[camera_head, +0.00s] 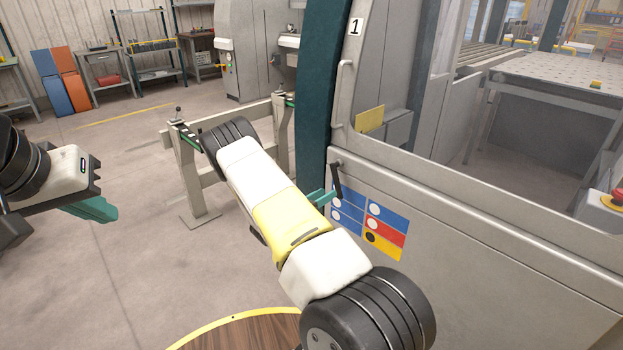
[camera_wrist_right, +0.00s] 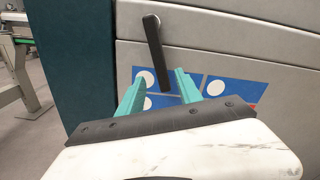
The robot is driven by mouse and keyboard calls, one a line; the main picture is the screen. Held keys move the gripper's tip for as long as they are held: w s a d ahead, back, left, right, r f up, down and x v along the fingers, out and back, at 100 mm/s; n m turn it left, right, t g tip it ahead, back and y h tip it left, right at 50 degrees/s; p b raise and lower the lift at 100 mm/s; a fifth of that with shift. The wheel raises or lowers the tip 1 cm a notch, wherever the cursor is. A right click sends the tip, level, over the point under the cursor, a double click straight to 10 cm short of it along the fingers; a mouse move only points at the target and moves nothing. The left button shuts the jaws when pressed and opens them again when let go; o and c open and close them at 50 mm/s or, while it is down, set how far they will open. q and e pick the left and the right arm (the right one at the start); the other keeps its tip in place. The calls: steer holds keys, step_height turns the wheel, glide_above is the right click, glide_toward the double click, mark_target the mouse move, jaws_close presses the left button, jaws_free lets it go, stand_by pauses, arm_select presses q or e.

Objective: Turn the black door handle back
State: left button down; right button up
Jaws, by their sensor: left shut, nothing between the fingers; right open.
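The black door handle (camera_head: 337,181) sits on the grey machine panel beside the dark green post. It hangs down from its pivot, tilted slightly. In the right wrist view the handle (camera_wrist_right: 156,54) points down, its lower end near the gap between the teal fingers. My right gripper (camera_wrist_right: 158,92) is open, its fingers on either side of the handle's lower end; I cannot tell whether they touch it. In the head view the right gripper (camera_head: 322,197) is partly hidden by my arm. My left gripper (camera_head: 112,212) is shut and empty at the far left, away from the machine.
A label with blue, red and yellow fields (camera_head: 370,222) is on the panel below the handle. The dark green post (camera_head: 325,90) stands left of it. A grey rail stand (camera_head: 200,165) is behind my right arm. The floor at left is clear.

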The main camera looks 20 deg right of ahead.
mark_target(336, 188)
steer(key=x, duration=0.7)
steer(key=shift+s, duration=0.1)
jaws_close()
stand_by(1.2)
